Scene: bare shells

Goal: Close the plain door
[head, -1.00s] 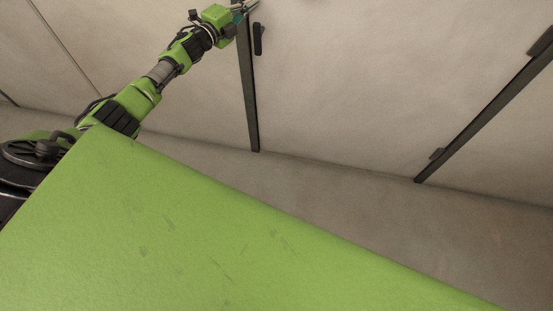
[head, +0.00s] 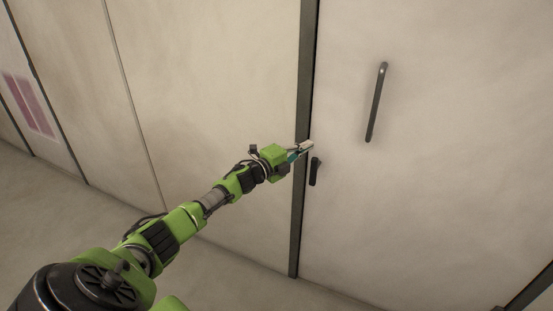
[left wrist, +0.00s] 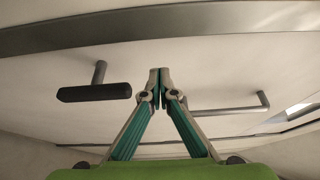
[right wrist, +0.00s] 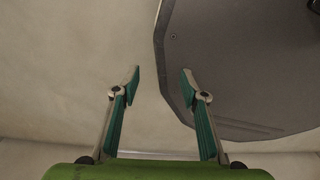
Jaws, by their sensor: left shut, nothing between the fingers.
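The plain door (head: 430,150) is a pale panel with a long dark bar handle (head: 376,102) and a small dark lever handle (head: 315,171) near its left edge. That edge lies along a dark frame post (head: 299,215); I cannot tell if a slight gap is left. My left gripper (head: 309,147) is shut and empty at the door's left edge, just above the lever; contact is unclear. In the left wrist view its fingertips (left wrist: 160,73) meet between the lever (left wrist: 94,92) and the bar handle (left wrist: 235,110). My right gripper (right wrist: 160,75) is open and empty.
Pale wall panels (head: 210,90) continue left of the post, with a pinkish striped marking (head: 28,105) at the far left. The grey floor (head: 60,220) is clear along the wall. A dark strip (head: 530,290) shows at the bottom right.

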